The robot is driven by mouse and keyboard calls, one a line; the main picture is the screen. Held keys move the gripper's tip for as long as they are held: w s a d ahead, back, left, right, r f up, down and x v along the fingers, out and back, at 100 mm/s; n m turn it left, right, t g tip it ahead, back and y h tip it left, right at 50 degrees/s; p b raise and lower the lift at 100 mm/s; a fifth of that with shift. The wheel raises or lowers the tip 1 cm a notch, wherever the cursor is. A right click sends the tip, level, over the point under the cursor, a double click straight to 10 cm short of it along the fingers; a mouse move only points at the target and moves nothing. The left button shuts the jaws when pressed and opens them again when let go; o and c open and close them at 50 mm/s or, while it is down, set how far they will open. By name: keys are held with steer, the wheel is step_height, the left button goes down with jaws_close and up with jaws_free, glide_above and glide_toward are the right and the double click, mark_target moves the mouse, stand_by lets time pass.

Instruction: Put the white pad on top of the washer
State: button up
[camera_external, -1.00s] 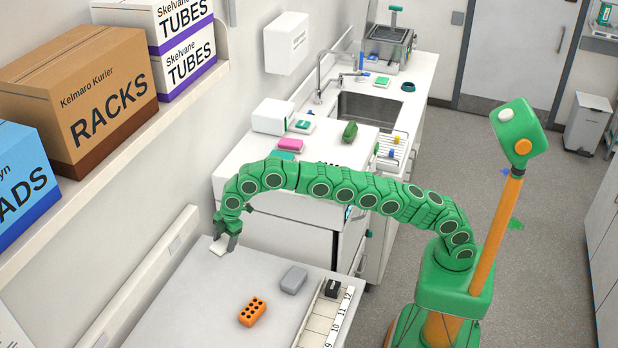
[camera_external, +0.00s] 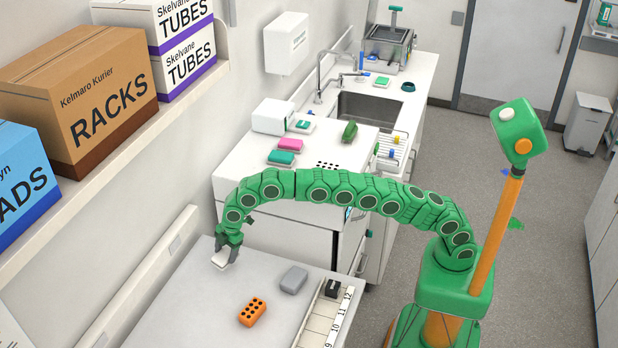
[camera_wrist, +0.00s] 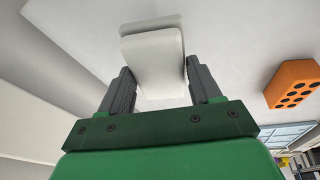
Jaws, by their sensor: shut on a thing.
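The white pad (camera_external: 221,260) is held between the fingers of my gripper (camera_external: 226,253), over the far left part of the grey table. In the wrist view the pad (camera_wrist: 155,65) sits between the two dark fingers of my gripper (camera_wrist: 158,92), its far end reaching past them. It looks tilted; whether it still touches the table is not clear. The white, box-shaped machine beyond the table looks to be the washer (camera_external: 240,180). A pink pad (camera_external: 290,145) and a teal pad (camera_external: 281,158) lie on its top. My arm arches in front of it and hides part of its front.
An orange block with holes (camera_external: 252,312) and a grey block (camera_external: 293,280) lie on the table (camera_external: 190,310). A numbered rack (camera_external: 325,315) with a black item is at its right edge. A white box (camera_external: 273,116) and a green object (camera_external: 349,132) stand farther back.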

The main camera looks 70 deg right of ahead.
mark_target(227, 260)
steer(key=shift+f, duration=2.1)
steer(key=o, duration=1)
steer(key=shift+o, duration=0.2)
steer(key=shift+f, duration=0.15)
steer(key=v, duration=0.7)
steer(key=shift+s+a, duration=0.2)
steer(key=shift+a, duration=0.15)
steer(key=shift+c, duration=0.6)
steer(key=shift+r, duration=0.4)
steer(key=shift+c, duration=0.9)
